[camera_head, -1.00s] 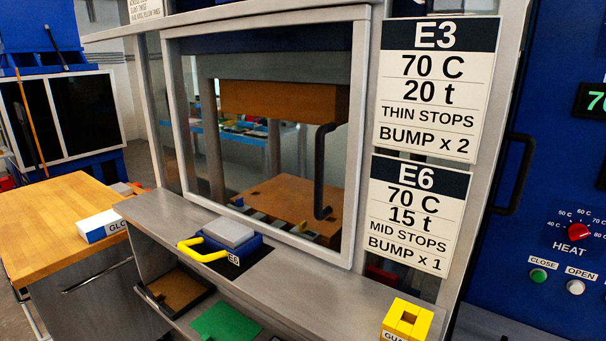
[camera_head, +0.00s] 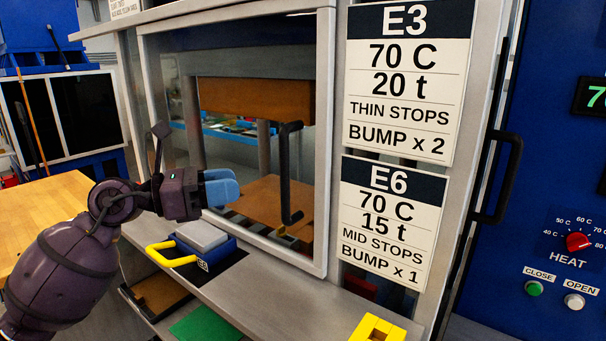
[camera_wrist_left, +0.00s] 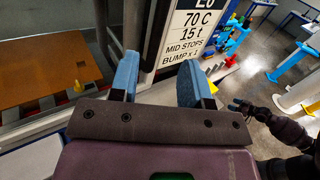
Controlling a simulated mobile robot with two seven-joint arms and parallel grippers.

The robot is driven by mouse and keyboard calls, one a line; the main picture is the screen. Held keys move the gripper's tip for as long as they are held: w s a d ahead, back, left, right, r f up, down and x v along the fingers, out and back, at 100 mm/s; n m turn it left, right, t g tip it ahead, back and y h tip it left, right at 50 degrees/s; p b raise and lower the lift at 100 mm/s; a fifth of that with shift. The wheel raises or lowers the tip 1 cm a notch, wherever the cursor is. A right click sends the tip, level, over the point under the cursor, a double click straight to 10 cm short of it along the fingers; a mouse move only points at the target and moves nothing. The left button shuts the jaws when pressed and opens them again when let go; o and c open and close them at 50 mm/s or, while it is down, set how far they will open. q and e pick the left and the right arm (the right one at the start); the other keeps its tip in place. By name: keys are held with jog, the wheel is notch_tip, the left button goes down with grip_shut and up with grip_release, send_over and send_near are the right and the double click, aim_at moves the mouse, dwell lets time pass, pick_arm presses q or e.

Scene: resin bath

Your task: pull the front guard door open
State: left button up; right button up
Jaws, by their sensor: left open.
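The front guard door (camera_head: 327,150) is a clear pane in a pale metal frame, and it looks closed. Its black upright bar handle (camera_head: 286,175) stands at the right part of the pane. My left gripper (camera_head: 221,187) is in front of the pane, left of the handle and apart from it in the picture. Its blue fingers are spread and empty, as the left wrist view (camera_wrist_left: 160,85) also shows. A purple arm of mine shows at the right edge of that view; its dark end (camera_wrist_left: 242,106) is too small to read.
Below the left gripper, a blue E6 block with a yellow handle (camera_head: 171,254) sits on the grey ledge (camera_head: 262,290). A yellow block (camera_head: 377,328) is at the ledge's right. E3 and E6 signs (camera_head: 394,215) hang right of the door. A second black handle (camera_head: 499,180) is on the blue cabinet.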

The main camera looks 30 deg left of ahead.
pick_arm(q)
jog(key=p, duration=0.2)
send_over(286, 215)
jog(key=shift+w+a+r, duration=0.2)
jog(key=shift+w+a, duration=0.05)
jog(key=shift+w, duration=0.15)
jog(key=shift+c, duration=0.2)
jog(key=c, duration=0.7)
grip_shut()
